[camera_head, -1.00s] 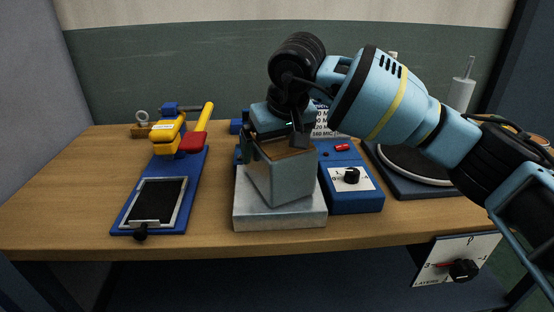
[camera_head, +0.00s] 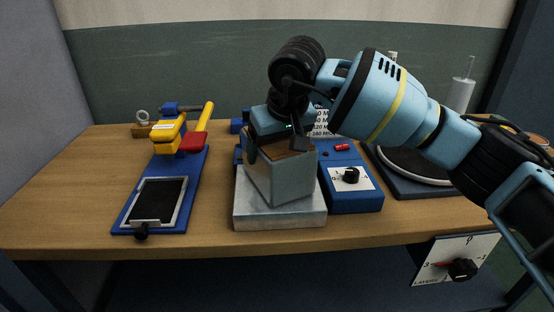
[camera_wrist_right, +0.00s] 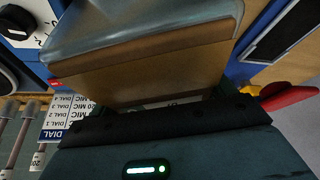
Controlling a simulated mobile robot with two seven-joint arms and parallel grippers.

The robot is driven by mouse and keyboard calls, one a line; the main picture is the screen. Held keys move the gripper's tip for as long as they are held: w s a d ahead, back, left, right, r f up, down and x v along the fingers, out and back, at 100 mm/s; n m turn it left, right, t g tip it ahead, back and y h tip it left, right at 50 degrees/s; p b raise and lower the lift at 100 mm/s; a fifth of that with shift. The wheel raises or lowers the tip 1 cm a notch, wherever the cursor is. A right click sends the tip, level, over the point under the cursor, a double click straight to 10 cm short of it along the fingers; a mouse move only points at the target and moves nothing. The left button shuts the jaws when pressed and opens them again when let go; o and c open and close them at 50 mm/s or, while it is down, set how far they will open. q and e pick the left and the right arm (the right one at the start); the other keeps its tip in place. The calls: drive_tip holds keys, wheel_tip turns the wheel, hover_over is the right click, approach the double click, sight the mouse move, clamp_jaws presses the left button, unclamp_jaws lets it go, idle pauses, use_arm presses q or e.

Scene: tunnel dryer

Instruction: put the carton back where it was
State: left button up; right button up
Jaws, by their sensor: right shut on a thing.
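The carton (camera_head: 283,179), a grey box with a brown top, is at the middle of the bench on or just over a pale metal block (camera_head: 280,221); I cannot tell whether it touches. It sits turned and looks slightly tilted. My right gripper (camera_head: 277,143) comes from above and is shut on the carton near its top. In the right wrist view the carton (camera_wrist_right: 150,65) fills the space in front of the gripper (camera_wrist_right: 165,110), its brown face closest. The far finger is mostly hidden. My left gripper is not in view.
A blue unit with a dial (camera_head: 352,190) stands close right of the block. A blue stand with a yellow and red tool (camera_head: 165,170) is at left. A dial panel (camera_head: 457,262) hangs at the bench's front. Bare wood (camera_head: 70,190) lies far left.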

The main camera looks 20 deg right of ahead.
drive_tip(key=shift+r, duration=0.1)
drive_tip(key=c, duration=0.4)
drive_tip(key=shift+c, duration=0.2)
drive_tip(key=shift+r, duration=0.1)
drive_tip(key=shift+r+b, duration=0.2)
drive_tip(key=shift+b, duration=0.1)
wheel_tip(320, 180, up, 4)
drive_tip(key=shift+f, duration=0.2)
drive_tip(key=s+r, duration=0.1)
drive_tip(key=s, duration=1.5)
drive_tip(key=shift+d, duration=0.25)
drive_tip(key=shift+r, duration=0.1)
